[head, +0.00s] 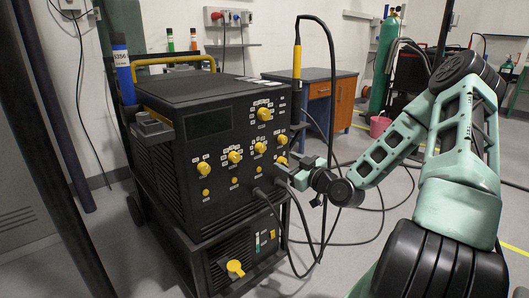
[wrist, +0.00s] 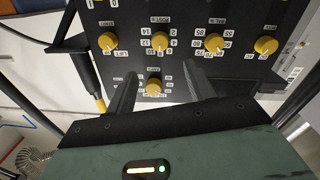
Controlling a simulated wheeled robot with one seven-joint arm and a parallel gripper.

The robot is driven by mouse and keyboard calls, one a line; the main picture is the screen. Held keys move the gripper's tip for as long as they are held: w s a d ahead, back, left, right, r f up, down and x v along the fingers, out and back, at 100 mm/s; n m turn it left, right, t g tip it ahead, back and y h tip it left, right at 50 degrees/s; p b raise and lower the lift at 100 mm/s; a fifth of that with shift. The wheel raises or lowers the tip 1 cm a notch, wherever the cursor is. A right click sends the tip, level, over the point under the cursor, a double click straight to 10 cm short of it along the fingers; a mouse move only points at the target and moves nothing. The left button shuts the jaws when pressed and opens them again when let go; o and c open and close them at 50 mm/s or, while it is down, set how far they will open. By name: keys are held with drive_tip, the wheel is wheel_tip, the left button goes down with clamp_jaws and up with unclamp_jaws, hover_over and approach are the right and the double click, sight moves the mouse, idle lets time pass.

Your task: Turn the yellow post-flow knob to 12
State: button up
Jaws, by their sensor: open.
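The yellow post-flow knob (wrist: 160,41) is on the black front panel, under a "POST S" label in the upside-down wrist view, with 14, 12, 10 on one side and 2, 4, 6 on the other. Its pointer setting is too small to read. In the head view it is the third knob (head: 260,147) of the row. My gripper (wrist: 158,74) is open and empty, its fingers reaching toward the panel. Another yellow knob (wrist: 154,86) shows between the fingers; I cannot tell the depth gap. In the head view my gripper (head: 291,172) is at the panel's lower right.
Other yellow knobs (wrist: 214,41) and (wrist: 107,42) flank the post-flow knob closely. The black welding machine (head: 190,100) stands on a cart, with black cables (head: 290,225) hanging from its front. A blue and orange cabinet (head: 320,100) stands behind.

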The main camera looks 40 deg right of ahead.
sight(262, 148)
drive_tip(key=w+b, duration=0.1)
drive_tip(key=w, duration=1.1)
drive_tip(key=shift+w+d, duration=0.1)
drive_tip(key=c, duration=1)
